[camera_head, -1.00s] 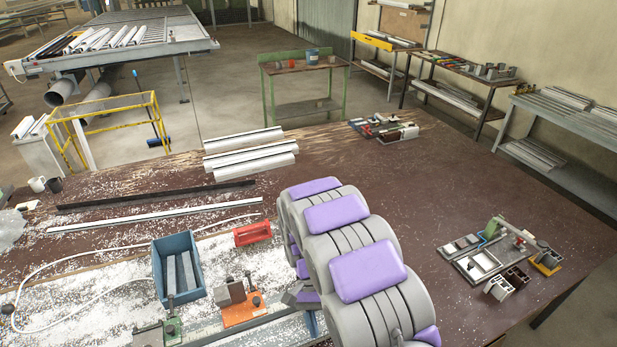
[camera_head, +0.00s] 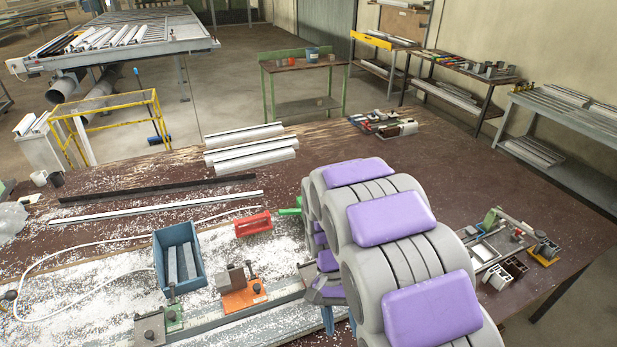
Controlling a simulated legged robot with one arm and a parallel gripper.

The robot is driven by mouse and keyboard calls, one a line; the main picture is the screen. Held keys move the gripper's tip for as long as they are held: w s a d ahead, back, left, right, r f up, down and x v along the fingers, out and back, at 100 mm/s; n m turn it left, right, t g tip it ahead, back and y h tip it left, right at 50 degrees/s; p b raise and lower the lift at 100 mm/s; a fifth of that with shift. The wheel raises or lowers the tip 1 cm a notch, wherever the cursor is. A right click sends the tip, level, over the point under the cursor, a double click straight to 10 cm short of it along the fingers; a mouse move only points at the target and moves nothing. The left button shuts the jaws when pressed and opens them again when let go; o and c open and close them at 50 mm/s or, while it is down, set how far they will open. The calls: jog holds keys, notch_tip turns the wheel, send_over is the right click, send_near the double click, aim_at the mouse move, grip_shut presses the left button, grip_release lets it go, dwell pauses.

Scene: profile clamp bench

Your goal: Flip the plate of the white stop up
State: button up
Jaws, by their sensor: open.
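I cannot make out a white stop or its plate in this view; my arm covers part of the bench. An orange stop (camera_head: 242,292) with a grey block stands on the grey rail (camera_head: 205,327). A green stop (camera_head: 172,316) with a dark block in front of it stands further left on the rail. My gripper (camera_head: 339,320) is low in the picture, right of the orange stop and apart from it. Only its blue finger parts show under my arm. They look spread and I see nothing between them. The tips' contact with anything is hidden.
A blue bin (camera_head: 158,262) holding grey bars stands behind the rail. A red tool (camera_head: 253,223) and a green object (camera_head: 290,206) lie behind. White profiles (camera_head: 250,160) lie further back. Clamps and profile pieces (camera_head: 505,270) sit at right. The brown tabletop (camera_head: 340,145) is clear at back centre.

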jog(key=s+d+r+n+t+b, duration=0.1)
jog(key=s+d+b, duration=0.1)
jog(key=s, duration=0.4)
jog(key=s+d+r+n+t+y+b, duration=0.1)
jog(key=s+d+b, duration=0.1)
jog(key=s, duration=0.5)
jog(key=s+d+r+n+t+y+b, duration=0.1)
jog(key=s+d+r+t+b, duration=0.1)
jog(key=s, duration=0.5)
jog(key=shift+d+n+b, duration=0.4)
jog(key=shift+d+b, duration=0.05)
jog(key=shift+b, duration=0.35)
